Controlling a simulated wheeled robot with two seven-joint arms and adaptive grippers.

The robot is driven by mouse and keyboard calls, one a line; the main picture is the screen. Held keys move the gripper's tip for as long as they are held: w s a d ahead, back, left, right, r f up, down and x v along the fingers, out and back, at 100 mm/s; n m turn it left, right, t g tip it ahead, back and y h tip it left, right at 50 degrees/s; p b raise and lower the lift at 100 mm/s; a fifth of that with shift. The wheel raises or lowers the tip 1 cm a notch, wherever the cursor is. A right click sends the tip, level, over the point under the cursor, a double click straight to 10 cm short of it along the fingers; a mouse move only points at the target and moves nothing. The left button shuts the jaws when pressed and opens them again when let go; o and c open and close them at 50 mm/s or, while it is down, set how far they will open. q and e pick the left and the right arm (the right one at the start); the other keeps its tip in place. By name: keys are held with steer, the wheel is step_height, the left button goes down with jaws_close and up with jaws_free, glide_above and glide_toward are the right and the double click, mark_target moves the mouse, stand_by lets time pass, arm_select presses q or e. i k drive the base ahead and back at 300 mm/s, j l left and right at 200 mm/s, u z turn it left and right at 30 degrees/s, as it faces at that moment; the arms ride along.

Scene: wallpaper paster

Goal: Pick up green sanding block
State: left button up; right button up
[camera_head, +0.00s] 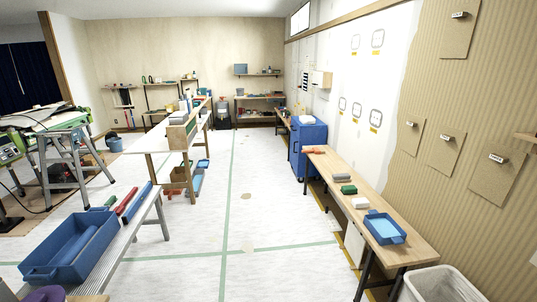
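A small green block (348,189), which looks like the green sanding block, lies on the long wooden bench (395,222) along the right wall. A grey block (342,177) lies behind it and a white block (360,203) in front of it, both apart from it. Neither of my grippers is in view.
A blue tray (401,239) stands at the bench's near end, with a white bin (440,285) below. A blue cabinet (311,140) stands beyond the bench. A trestle plank at left holds a large blue tub (45,272). The floor (262,205) between is open.

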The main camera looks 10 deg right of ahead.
mark_target(347, 190)
steer(key=i+j+z, duration=0.1)
steer(key=i, duration=1.45)
steer(key=i+z, duration=0.25)
steer(key=i, duration=0.15)
steer(key=i+j+z, duration=0.1)
steer(key=i+z, duration=0.2)
steer(key=i+j+z, duration=0.15)
steer(key=i+z, duration=0.3)
steer(key=i+j+z, duration=0.4)
steer(key=i, duration=0.15)
